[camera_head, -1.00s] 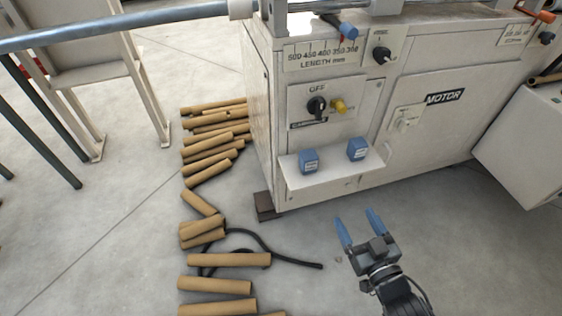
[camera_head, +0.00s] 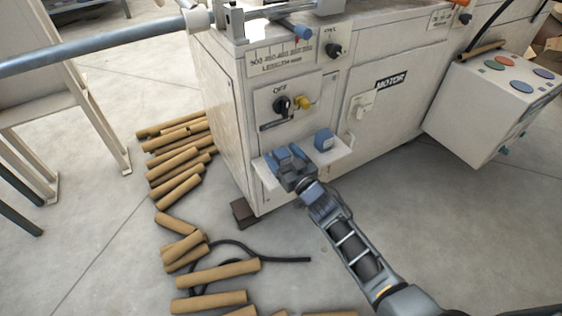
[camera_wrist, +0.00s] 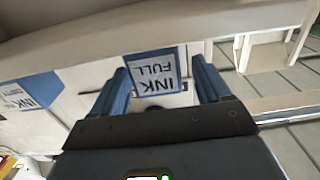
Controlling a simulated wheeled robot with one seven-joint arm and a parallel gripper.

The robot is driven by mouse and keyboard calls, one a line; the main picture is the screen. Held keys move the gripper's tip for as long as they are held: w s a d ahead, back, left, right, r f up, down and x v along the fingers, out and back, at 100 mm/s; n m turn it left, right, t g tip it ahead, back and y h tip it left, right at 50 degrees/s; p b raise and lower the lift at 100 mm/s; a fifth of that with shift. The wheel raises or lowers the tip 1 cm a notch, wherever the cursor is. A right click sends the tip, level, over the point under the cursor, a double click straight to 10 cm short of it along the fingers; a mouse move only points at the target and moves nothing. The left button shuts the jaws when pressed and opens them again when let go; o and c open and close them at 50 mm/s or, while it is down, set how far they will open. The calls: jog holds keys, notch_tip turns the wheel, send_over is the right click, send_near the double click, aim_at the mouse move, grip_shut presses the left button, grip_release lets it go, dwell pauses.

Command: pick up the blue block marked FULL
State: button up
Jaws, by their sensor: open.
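The blue block marked INK FULL (camera_wrist: 152,72) shows in the wrist view between the fingers of my gripper (camera_wrist: 163,88), its white label upside down. The fingers stand apart on either side of it; I cannot tell whether they touch it. In the head view my gripper (camera_head: 285,157) is at the left end of the small white shelf (camera_head: 312,168) and hides most or all of this block. A second blue block (camera_head: 323,139) stands to the right on the shelf. In the wrist view the second block (camera_wrist: 38,90) is at the left, its label partly cut off.
The white machine cabinet (camera_head: 375,120) with a switch and yellow knob (camera_head: 303,102) rises behind the shelf. Several cardboard tubes (camera_head: 178,160) and a black cable (camera_head: 270,255) lie on the floor at left. A box with coloured buttons (camera_head: 495,100) is at right. Floor below the cabinet's right side is clear.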

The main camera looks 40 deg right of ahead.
jog(key=shift+w+d, duration=0.15)
jog(key=shift+w, duration=0.55)
jog(key=shift+w+d, duration=0.15)
jog(key=shift+w, duration=0.5)
jog(key=shift+c, duration=0.2)
jog(key=c, duration=1.1)
